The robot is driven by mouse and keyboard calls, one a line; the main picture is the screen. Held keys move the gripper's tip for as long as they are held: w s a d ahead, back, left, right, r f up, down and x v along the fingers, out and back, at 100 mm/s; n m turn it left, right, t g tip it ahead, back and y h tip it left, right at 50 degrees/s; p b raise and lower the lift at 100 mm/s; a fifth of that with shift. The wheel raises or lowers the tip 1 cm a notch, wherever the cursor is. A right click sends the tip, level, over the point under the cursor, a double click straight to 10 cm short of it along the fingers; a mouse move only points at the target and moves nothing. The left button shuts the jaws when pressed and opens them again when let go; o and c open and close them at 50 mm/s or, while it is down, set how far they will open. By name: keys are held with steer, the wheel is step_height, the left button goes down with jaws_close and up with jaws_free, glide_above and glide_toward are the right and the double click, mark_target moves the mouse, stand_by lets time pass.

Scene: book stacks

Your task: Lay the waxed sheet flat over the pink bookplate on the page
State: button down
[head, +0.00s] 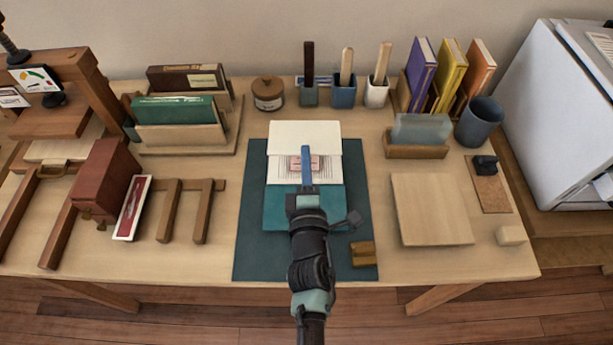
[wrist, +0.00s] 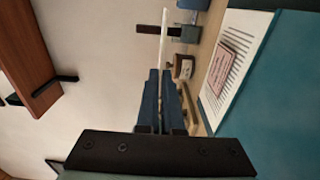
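The waxed sheet (head: 285,138) is a cream rectangle held level above the far part of the open book. My gripper (head: 305,150) is shut on its near edge. In the wrist view the sheet (wrist: 163,40) shows edge-on as a thin white line beyond my closed fingers (wrist: 161,90). The pink bookplate (head: 294,165) lies on the lined page (head: 275,172), partly hidden by my fingers in the head view. The bookplate (wrist: 223,62) is uncovered in the wrist view. The sheet hides the far part of the page in the head view.
The book's teal cover (head: 275,210) lies on a dark green mat (head: 260,255). A wooden holder (head: 417,152) with translucent pieces and a pale board (head: 433,210) stand right. A small wooden block (head: 362,254) sits near the front. Pots with handles (head: 343,95) stand behind.

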steer(key=shift+f+b, duration=1.75)
steer(key=shift+f, duration=0.8)
steer(key=shift+f+b, duration=0.55)
steer(key=shift+f, duration=0.1)
steer(key=c, duration=1.1)
jaws_free()
